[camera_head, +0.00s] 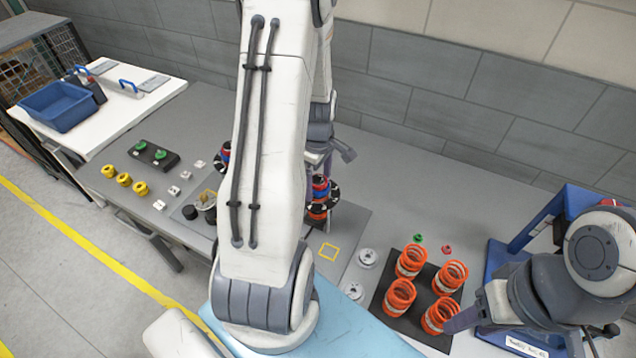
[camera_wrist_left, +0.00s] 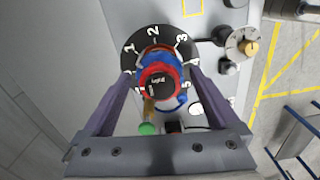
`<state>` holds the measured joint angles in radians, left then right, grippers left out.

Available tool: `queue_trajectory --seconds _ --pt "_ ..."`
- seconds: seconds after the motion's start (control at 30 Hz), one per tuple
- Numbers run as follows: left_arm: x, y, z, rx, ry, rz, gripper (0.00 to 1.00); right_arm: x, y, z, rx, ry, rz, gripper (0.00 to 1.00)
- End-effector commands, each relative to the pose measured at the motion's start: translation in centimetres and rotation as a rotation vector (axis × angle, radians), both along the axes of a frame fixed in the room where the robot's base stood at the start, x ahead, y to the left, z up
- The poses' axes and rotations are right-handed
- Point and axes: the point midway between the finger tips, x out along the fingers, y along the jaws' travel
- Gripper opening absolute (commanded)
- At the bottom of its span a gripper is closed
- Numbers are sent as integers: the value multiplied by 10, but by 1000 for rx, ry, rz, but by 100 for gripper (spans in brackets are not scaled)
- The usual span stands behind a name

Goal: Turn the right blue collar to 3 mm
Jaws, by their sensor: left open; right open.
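The right blue collar (camera_head: 321,194) sits on an upright stack with a red top, above a black numbered dial (camera_head: 331,200). In the left wrist view the blue collar (camera_wrist_left: 181,62) shows around a red cap (camera_wrist_left: 159,82), over the black dial (camera_wrist_left: 137,45) with white numbers. My left gripper (camera_head: 330,152) is above this stack in the head view. In the left wrist view its fingers (camera_wrist_left: 162,76) are open, one on each side of the cap and collar; contact cannot be told. My right gripper (camera_head: 470,312) is open and empty at lower right.
A second similar stack (camera_head: 223,155) is partly hidden behind my left arm. Several orange springs (camera_head: 400,297) stand on a black mat at right, near a blue rack (camera_head: 520,235). Yellow parts (camera_head: 124,179) and a blue bin (camera_head: 62,108) are at left.

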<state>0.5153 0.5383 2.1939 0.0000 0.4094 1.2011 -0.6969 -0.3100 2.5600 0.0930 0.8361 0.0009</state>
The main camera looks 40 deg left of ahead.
Motion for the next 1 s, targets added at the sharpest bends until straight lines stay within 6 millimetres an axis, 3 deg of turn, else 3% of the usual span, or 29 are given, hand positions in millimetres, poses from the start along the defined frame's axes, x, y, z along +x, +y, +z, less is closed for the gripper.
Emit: queue_trajectory --seconds 0.13,0.17,0.3,0.37,0.57,1.0 --pt "0 0 0 0 0 -1 95 0 0 0 0 0 0 50" --pt "0 0 0 0 0 -1 87 0 0 0 0 0 0 50" --pt "0 0 0 0 0 -3 34 0 0 0 0 0 0 50" --pt "0 0 0 0 0 -3 12 0 0 0 0 0 0 50" --pt "0 0 0 0 1 -83 12 0 0 1 0 0 0 50" --pt "0 0 0 -1 1 -527 12 0 0 6 0 0 0 50"
